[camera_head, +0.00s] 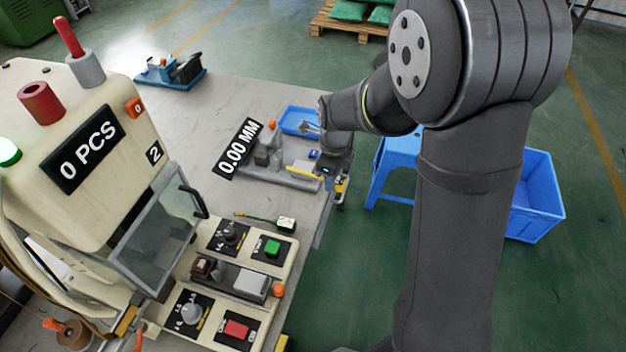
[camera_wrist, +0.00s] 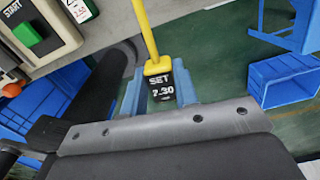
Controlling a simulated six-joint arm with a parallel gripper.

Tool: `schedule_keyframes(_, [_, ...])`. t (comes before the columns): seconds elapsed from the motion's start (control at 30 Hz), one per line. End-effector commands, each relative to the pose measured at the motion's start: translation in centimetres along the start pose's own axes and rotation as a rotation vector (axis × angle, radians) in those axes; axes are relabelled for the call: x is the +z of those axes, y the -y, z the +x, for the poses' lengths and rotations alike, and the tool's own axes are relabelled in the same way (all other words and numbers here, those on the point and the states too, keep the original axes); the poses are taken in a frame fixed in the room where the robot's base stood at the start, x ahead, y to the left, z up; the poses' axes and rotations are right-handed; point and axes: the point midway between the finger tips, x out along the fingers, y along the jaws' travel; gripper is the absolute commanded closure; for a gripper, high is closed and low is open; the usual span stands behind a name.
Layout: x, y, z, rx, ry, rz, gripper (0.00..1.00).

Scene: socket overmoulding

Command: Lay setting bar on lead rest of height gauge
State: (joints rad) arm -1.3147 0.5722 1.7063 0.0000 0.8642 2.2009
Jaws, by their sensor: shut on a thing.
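The setting bar is a yellow rod with a black block marked "SET 7.30" (camera_wrist: 158,84) in the wrist view. My gripper (camera_wrist: 160,96) is shut on this block between its blue fingers, and the rod points away to the top of that view. In the head view my gripper (camera_head: 338,190) hangs at the table's right edge, just right of the height gauge. The height gauge (camera_head: 268,158) has a grey base and a display reading "0.00 MM" (camera_head: 238,148). Its lead rest cannot be made out clearly, and I cannot tell whether the bar touches the gauge.
A blue tray (camera_head: 298,121) lies behind the gauge. A control panel with green (camera_head: 272,247) and red buttons and a cream machine (camera_head: 100,190) stand nearer and left. A green-lead plug (camera_head: 286,224) lies between. A blue stool (camera_head: 398,150) and crate (camera_head: 537,205) stand on the floor.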

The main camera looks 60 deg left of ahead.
Motion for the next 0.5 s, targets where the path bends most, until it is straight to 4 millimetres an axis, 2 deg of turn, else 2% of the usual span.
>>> schedule_keyframes(0.3, [0.5, 6.3, -3.7, -0.004, 0.003, -0.063, 0.98])
schedule_keyframes(0.5, [0.9, 8.8, -5.2, -0.001, 0.001, -0.098, 0.98])
